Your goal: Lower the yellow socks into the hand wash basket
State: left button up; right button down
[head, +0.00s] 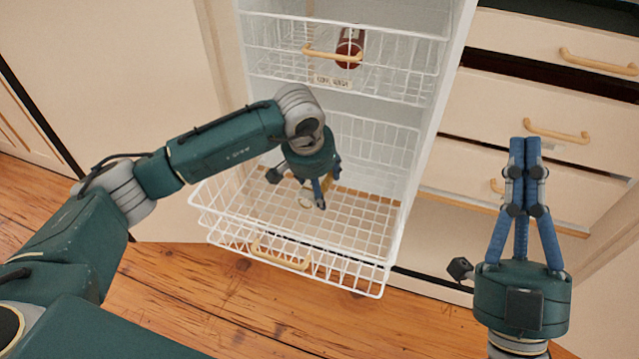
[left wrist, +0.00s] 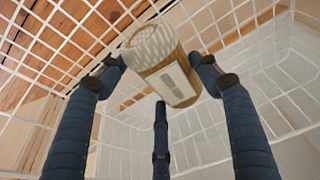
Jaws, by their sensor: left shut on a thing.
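The yellow socks (left wrist: 178,82) show in the left wrist view as a rolled bundle with a pale patterned top, a yellow-brown side and a white label. My left gripper (left wrist: 160,85) is shut on them, with its three blue fingers around the bundle. In the head view my left gripper (head: 318,190) points down over the pulled-out lower wire basket (head: 365,230). Only a small yellowish part of the socks (head: 328,184) shows there. I cannot read a label on this basket. My right gripper (head: 525,150) has its fingertips together, with nothing between them, right of the basket.
An upper white wire basket (head: 400,75) holds a dark red bottle-like thing (head: 349,48) and has a small label. Cream drawers (head: 500,110) with wooden handles stand at the right. The wooden floor (head: 190,285) is clear in front. The lower basket's visible floor is bare.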

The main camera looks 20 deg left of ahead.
pick_arm(q)
jog(key=shift+f, duration=0.35)
pick_arm(e)
jog(key=shift+s+d+r+t+y, duration=0.2)
jog(key=shift+s+r+t+y, duration=0.3)
jog(key=shift+s+r, duration=0.55)
dwell(0.5)
